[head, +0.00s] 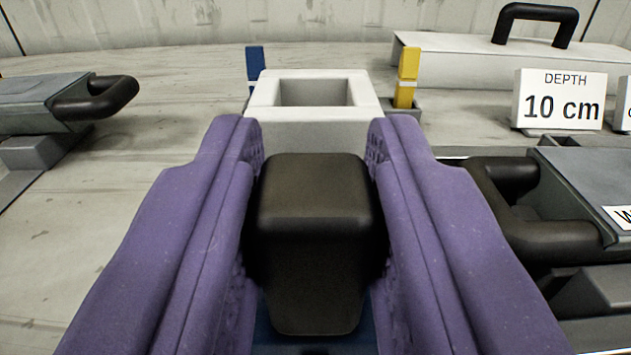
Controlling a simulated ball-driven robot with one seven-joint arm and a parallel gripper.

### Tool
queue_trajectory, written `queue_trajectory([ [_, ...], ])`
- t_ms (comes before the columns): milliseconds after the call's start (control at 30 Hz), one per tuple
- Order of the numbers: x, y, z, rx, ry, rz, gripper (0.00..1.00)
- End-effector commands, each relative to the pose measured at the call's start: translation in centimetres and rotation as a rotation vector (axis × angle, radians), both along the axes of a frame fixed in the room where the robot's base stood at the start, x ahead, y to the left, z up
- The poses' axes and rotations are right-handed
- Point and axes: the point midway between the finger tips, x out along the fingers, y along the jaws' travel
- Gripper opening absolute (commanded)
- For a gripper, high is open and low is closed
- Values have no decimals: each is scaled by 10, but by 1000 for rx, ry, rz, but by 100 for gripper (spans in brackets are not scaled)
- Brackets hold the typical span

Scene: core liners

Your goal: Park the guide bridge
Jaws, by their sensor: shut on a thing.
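My gripper (314,165) has two purple fingers that fill the lower middle of the head view. It is shut on a black block-shaped handle (315,205), with one finger against each side. A bit of blue (275,335) shows under the handle; the rest of what it belongs to is hidden by the handle and fingers. I cannot tell for sure that this is the guide bridge. Just beyond the fingertips is a white block (313,125) with a square opening on top. A blue post (255,65) stands behind its left side and a yellow post (407,78) at its right.
A grey box with a black handle (97,100) is at the left; another with a black handle (520,210) is close at the right. A "DEPTH 10 cm" sign (560,101) and a long white box (480,68) are back right.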

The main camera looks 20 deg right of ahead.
Motion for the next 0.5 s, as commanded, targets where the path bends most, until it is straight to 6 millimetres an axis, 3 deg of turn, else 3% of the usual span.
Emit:
queue_trajectory([
  [167, 0, 5, 1, 2, -1, 8, 0],
  [200, 1, 5, 1, 2, -1, 9, 35],
  [267, 1, 5, 1, 2, -2, 9, 49],
  [500, 0, 3, 1, 1, -1, 6, 51],
])
